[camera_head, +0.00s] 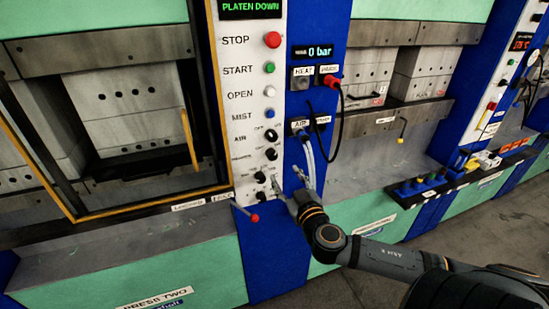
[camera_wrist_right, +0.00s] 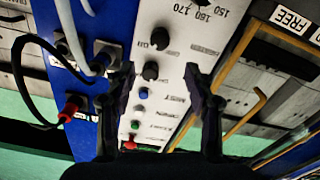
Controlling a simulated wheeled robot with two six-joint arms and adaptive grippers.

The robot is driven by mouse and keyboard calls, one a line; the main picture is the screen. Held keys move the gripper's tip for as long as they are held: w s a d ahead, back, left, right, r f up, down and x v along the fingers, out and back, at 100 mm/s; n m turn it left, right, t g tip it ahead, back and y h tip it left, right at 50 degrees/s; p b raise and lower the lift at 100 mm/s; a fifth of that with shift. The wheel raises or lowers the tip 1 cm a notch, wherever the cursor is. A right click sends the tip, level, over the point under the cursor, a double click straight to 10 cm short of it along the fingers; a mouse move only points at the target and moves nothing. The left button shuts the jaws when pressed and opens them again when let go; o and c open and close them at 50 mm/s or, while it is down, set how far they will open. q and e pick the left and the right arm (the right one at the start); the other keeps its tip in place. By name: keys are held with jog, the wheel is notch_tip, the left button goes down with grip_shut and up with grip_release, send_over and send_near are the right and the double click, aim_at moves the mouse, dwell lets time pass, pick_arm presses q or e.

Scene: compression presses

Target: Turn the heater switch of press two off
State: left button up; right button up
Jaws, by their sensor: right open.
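The control panel (camera_head: 257,110) of press two (camera_head: 135,105) is white. It has red, green, white and blue buttons above several black rotary knobs. One knob (camera_head: 271,154) sits below the AIR knob (camera_head: 270,135), with another knob (camera_head: 260,177) lower down. The small labels are too blurred to tell which knob is the heater switch. My right gripper (camera_head: 288,182) is open and empty at the panel's lower right. In the right wrist view the panel is upside down, with black knobs (camera_wrist_right: 150,70) between the open fingers (camera_wrist_right: 160,70). I cannot tell any contact. My left gripper is out of view.
A red-tipped lever (camera_head: 254,217) sticks out below the panel. Hoses (camera_head: 308,160) and a black cable (camera_head: 342,115) hang from the blue column close to my right gripper. A yellow-framed guard (camera_head: 215,90) borders the panel's left. A black tray (camera_head: 420,190) stands at right.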

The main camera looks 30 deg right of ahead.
aim_at(273, 157)
jog(key=x, duration=0.9)
jog(key=shift+w+d+f, duration=0.1)
jog(key=shift+w, duration=0.5)
grip_shut()
